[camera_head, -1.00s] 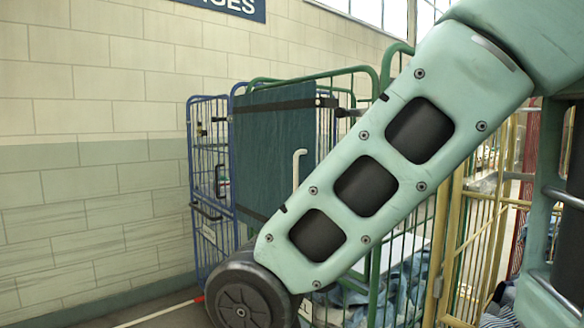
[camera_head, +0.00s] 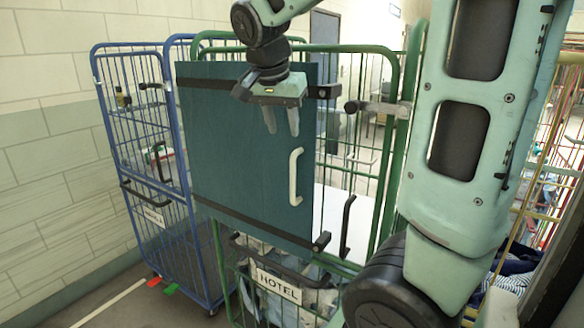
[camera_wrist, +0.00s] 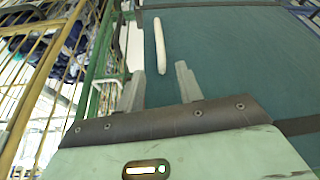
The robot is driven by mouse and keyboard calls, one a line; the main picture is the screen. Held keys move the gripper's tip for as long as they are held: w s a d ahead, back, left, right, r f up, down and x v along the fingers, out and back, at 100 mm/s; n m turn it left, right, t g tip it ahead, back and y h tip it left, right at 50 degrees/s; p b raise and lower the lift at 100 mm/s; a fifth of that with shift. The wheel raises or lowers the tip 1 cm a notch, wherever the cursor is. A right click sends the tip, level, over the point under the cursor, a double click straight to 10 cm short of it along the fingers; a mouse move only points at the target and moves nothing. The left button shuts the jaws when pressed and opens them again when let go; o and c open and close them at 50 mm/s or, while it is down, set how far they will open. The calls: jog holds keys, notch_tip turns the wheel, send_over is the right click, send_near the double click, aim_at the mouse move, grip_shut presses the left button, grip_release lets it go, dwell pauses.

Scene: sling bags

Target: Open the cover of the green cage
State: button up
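The green cage (camera_head: 390,150) is a tall wire roll cage with a green frame. Its cover (camera_head: 225,140) is a flat dark teal panel across the upper front, with black straps at top and bottom. A white vertical handle (camera_head: 295,177) sits near the cover's right edge. My gripper (camera_head: 282,130) points down in front of the cover, above and slightly left of the handle in the head view. In the wrist view my gripper (camera_wrist: 163,72) has its two fingers apart with nothing between them. The cover (camera_wrist: 230,50) and handle (camera_wrist: 160,43) show beyond the fingertips.
A blue cage (camera_head: 185,190) stands close on the left, by the block wall (camera_head: 50,140). A label reading HOTEL (camera_head: 278,286) hangs on the green cage's lower front, with cloth behind it. A yellow cage (camera_head: 530,190) is at right.

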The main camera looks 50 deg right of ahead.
aim_at(292, 169)
jog(key=p+x, duration=0.3)
jog(key=x, duration=1.2)
jog(key=shift+f, duration=0.25)
grip_shut()
